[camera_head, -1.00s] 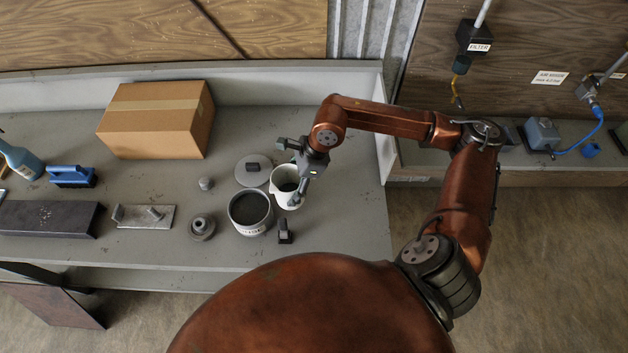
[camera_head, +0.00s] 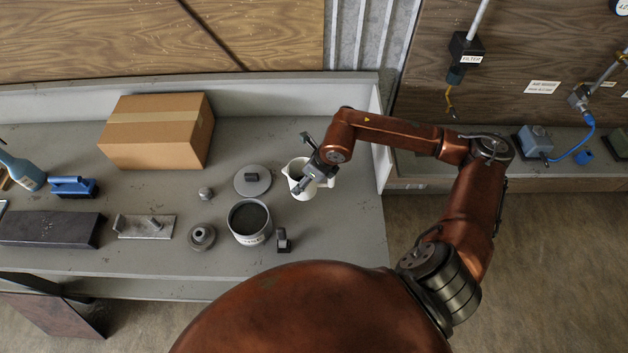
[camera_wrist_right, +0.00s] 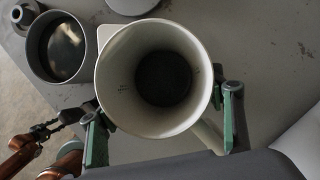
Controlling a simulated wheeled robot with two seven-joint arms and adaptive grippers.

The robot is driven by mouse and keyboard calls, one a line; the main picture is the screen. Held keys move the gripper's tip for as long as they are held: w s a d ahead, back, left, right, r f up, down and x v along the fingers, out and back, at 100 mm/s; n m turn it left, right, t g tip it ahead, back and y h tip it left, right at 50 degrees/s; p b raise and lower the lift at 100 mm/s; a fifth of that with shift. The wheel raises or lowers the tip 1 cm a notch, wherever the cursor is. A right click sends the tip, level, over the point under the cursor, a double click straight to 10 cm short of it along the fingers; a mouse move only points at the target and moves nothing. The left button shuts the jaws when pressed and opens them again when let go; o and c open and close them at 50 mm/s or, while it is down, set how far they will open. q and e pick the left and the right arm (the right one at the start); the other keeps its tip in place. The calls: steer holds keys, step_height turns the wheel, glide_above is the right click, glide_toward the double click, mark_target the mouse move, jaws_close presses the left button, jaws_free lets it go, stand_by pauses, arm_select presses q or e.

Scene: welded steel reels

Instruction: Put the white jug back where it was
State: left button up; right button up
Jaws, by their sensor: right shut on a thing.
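The white jug (camera_head: 297,168) is upright over the right part of the grey bench, with its open mouth facing up. My right gripper (camera_head: 310,178) is shut on the jug. In the right wrist view the green fingers of the gripper (camera_wrist_right: 160,128) lie on both sides of the white jug (camera_wrist_right: 112,72), whose inside looks dark at the bottom. I cannot tell whether the jug touches the bench. My left gripper is not in view.
A grey pot (camera_head: 249,237) with dark contents stands left of the jug. A round lid (camera_head: 245,190) lies behind the pot, and a small dark block (camera_head: 283,241) stands at its right. A cardboard box (camera_head: 150,145) stands farther left. The bench right of the jug is clear.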

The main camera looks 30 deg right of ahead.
steer(key=w+d+f, duration=0.1)
steer(key=f, duration=0.2)
steer(key=d+f+p, duration=0.1)
steer(key=d+f, duration=0.1)
steer(key=f, duration=0.1)
steer(key=w+d+f, duration=0.1)
steer(key=f, duration=0.2)
steer(key=shift+w+d+f+p, duration=0.1)
steer(key=shift+w+d+p, duration=0.25)
steer(key=shift+d+p, duration=0.05)
steer(key=o, duration=1.9)
steer(key=b+v, duration=0.1)
steer(key=v, duration=1.1)
steer(key=shift+b, duration=0.4)
